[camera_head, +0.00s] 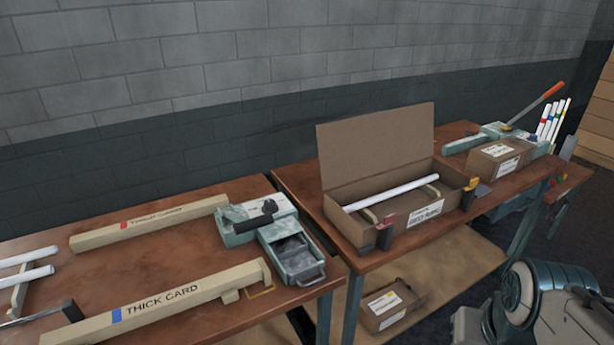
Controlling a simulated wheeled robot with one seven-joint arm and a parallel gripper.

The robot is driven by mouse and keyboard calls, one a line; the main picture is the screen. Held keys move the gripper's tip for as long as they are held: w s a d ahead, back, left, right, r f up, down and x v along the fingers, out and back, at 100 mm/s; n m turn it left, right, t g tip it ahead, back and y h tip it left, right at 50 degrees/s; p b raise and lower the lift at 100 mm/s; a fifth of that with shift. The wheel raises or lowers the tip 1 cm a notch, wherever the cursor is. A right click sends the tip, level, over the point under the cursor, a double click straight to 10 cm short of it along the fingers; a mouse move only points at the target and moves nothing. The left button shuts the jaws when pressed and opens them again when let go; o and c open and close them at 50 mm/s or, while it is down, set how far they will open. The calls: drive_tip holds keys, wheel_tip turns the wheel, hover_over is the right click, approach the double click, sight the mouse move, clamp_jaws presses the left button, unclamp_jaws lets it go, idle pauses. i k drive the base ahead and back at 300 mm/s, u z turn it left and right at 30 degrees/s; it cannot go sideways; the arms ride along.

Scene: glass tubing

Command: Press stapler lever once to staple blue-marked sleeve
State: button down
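A long cream card sleeve with a blue mark (165,308), lettered THICK CARD, lies on the left bench near its front edge. A similar sleeve with a red mark (150,223) lies behind it. A pale green device with a long lever (533,106) stands on the far right bench; the lever tilts up to an orange grip. Another pale green device with a black handle (258,214) stands at the left bench's right end. I cannot tell for sure which one is the stapler. No sleeve visibly sits in either. My gripper is not in view; only part of my arm shows at lower right.
An open cardboard box (375,213) with a white tube stands on the middle bench. A metal drawer (292,258) sits at the left bench's right end. A small carton (499,156) and several colour-banded tubes (552,120) are near the lever. Another carton (388,304) is on the lower shelf.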

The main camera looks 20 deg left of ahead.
sight(244, 225)
drive_tip(key=u, duration=0.3)
drive_tip(key=i, duration=0.85)
drive_tip(key=u, duration=0.8)
